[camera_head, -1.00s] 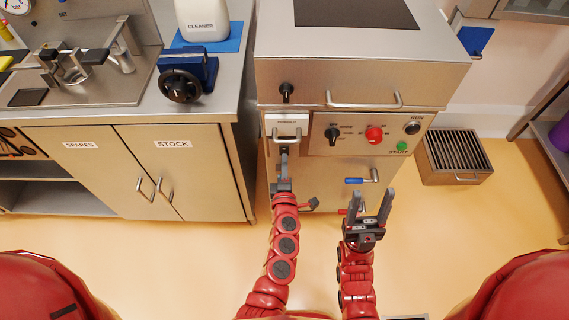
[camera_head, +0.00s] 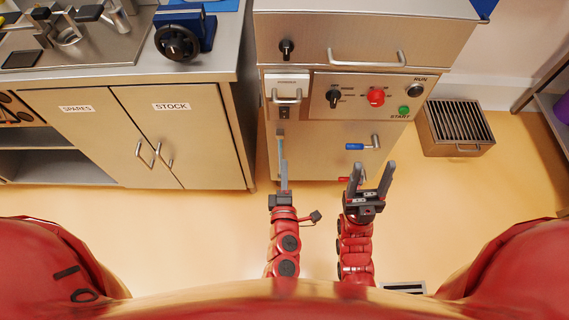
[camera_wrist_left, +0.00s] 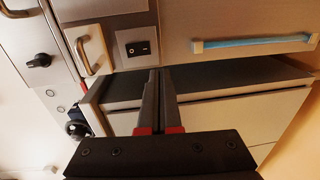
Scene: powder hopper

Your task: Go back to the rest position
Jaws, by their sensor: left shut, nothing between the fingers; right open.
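My left gripper (camera_head: 282,145) is shut and empty in the head view, pointing up the picture at the front of the steel hopper machine (camera_head: 340,150). In the left wrist view its two fingers (camera_wrist_left: 160,82) lie together with nothing between them. They appear in front of the machine's lower front, and I cannot tell the exact gap. My right gripper (camera_head: 371,170) is open and empty, its two fingers apart, below the blue-handled lever (camera_head: 362,145).
The control panel has a red button (camera_head: 376,97), a green START button (camera_head: 404,110) and a black knob (camera_head: 333,97). The STOCK cabinet (camera_head: 180,135) stands left, a grated box (camera_head: 457,127) right.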

